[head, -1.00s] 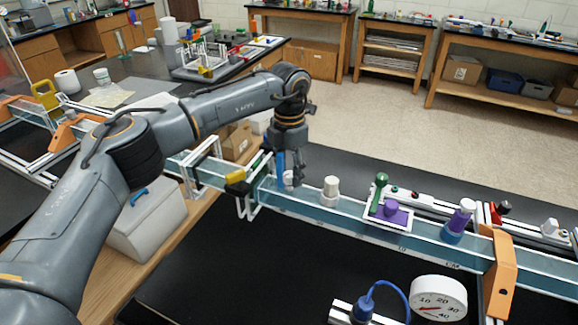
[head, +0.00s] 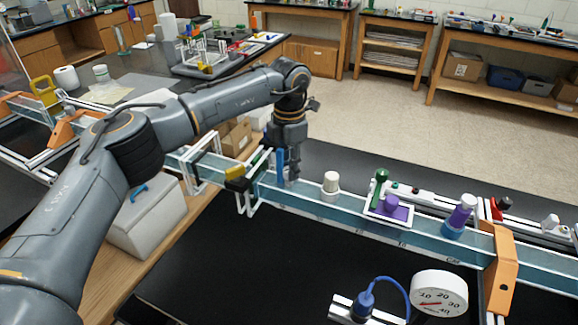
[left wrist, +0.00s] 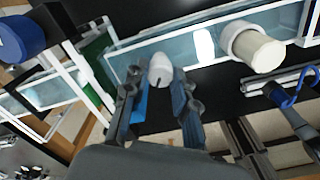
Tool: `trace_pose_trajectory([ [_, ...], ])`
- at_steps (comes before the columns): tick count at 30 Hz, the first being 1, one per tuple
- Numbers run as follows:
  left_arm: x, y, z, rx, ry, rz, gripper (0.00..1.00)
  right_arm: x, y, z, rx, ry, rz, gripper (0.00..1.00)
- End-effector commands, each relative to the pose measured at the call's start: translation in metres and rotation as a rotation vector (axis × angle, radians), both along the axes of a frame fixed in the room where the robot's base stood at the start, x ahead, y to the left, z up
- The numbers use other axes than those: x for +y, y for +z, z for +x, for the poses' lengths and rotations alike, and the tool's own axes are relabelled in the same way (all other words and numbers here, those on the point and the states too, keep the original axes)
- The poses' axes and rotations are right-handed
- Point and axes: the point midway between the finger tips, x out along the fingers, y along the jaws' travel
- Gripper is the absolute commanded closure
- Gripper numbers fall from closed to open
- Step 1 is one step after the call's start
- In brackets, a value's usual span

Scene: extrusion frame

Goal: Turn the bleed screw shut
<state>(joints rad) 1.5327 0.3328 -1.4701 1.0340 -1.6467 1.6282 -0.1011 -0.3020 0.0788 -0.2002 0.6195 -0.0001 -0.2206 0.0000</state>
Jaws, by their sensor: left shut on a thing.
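The bleed screw seems to be the small white rounded knob with a dark slot (left wrist: 160,68) in the left wrist view, on the clear blue-tinted channel (head: 330,211). My left gripper (head: 287,178) points down at the channel's near-left part in the head view. In the left wrist view its blue-padded fingers (left wrist: 157,84) are shut on the white knob, one on each side. In the head view the knob is hidden by the fingers. My right gripper is in neither view.
A cream-capped white fitting (head: 331,184) stands just right of the gripper. Farther right are a green-handled purple valve (head: 380,190), a purple-and-blue fitting (head: 461,214) and an orange bracket (head: 502,270). A round dial gauge (head: 440,293) and blue cable plug (head: 364,302) are in front.

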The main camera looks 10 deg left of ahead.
Motion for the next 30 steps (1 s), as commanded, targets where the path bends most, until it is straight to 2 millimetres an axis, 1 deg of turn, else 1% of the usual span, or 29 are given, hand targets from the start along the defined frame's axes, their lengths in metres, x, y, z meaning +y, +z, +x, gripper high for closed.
trace_pose_trajectory([
  [1,0.000,-0.002,0.000,-0.001,-0.028,-0.001,1.00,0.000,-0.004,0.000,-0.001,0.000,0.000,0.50],
  [5,0.000,-0.002,0.000,-0.001,-0.124,0.000,1.00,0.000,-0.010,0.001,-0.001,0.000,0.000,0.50],
  [12,0.000,-0.002,0.000,-0.002,-0.347,0.001,1.00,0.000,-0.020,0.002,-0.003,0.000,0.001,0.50],
  [24,0.000,0.000,0.000,-0.002,-0.708,0.000,1.00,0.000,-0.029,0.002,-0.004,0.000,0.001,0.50],
  [30,0.000,0.000,0.000,-0.002,-0.843,0.000,1.00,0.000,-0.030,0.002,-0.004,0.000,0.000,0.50],
])
